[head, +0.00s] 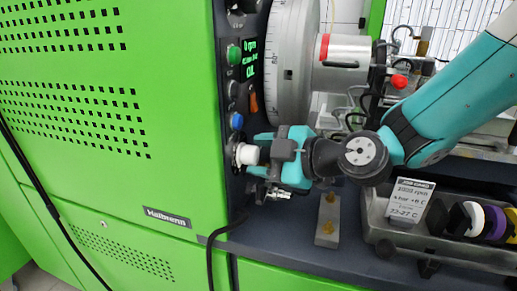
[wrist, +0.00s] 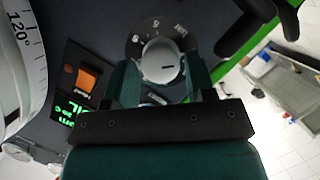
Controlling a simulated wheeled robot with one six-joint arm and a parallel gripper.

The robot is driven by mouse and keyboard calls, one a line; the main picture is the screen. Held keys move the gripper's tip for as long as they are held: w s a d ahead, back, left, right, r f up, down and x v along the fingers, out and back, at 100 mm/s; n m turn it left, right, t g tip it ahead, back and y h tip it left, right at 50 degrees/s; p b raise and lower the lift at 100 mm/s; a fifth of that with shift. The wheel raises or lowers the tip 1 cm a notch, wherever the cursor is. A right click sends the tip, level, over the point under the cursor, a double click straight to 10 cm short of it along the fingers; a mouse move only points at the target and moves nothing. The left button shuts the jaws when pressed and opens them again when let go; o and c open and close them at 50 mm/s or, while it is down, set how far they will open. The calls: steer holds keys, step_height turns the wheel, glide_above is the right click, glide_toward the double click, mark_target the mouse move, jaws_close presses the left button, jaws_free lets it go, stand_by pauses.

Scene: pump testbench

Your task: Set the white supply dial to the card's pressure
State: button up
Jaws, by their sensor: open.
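The white supply dial (wrist: 160,62) is a round knob on the dark panel, with a printed scale around its upper side in the wrist view. A short dark line on its face lies nearly level; the scale figures are too small to read surely. In the head view the dial (head: 246,154) sticks out below a blue button. My gripper (wrist: 162,78) is open, with one finger on each side of the dial; contact cannot be told. In the head view my gripper (head: 254,155) is at the dial. The job card (head: 409,202) shows 2000 rpm and a bar line whose figure is unclear.
A large graduated wheel (head: 292,60) and a metal cylinder (head: 343,64) are above my gripper. An orange switch (wrist: 87,80) and a green-lit display (wrist: 67,108) are beside the dial. A tray (head: 393,235) with coloured discs is at the lower right. A black cable hangs below the panel.

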steer(key=shift+w+a+f, duration=0.15)
steer(key=shift+w+a, duration=0.1)
steer(key=shift+a, duration=0.15)
steer(key=shift+c, duration=0.2)
steer(key=c, duration=0.6)
